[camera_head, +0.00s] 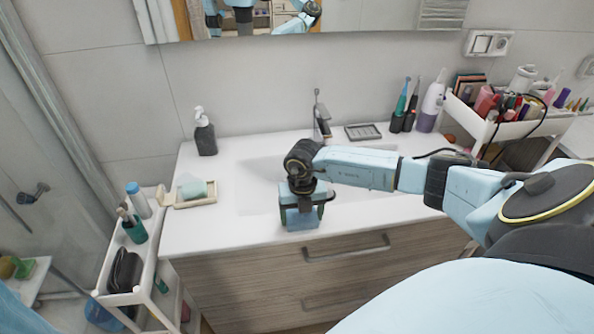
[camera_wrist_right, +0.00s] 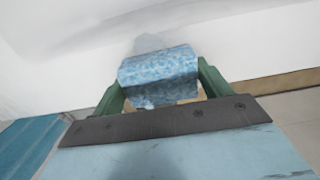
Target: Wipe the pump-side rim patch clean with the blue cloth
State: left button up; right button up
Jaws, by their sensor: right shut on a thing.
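The blue cloth (camera_wrist_right: 158,76) is a mottled blue folded piece between the green fingers of my right gripper (camera_head: 303,204). In the head view the cloth (camera_head: 302,222) hangs at the front edge of the white counter, right of the pump bottle's side. My right gripper is shut on it; the wrist view shows white sink surface close beyond the cloth. I cannot tell whether the cloth touches it. The dark pump bottle (camera_head: 205,136) stands at the counter's back left. The sink's pump-side rim (camera_head: 229,187) shows white; no distinct patch can be made out. My left gripper is not in view.
A soap dish (camera_head: 195,201) with a pale green bar sits at the counter's left. The faucet (camera_head: 320,118) stands behind my right wrist. Toothbrushes and a grey tray (camera_head: 362,132) are at the back right. Carts stand on both sides. The counter between dish and gripper is clear.

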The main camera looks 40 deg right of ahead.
jog(key=shift+d+r+p, duration=0.1)
jog(key=shift+r+p, duration=2.75)
jog(key=shift+r, duration=0.55)
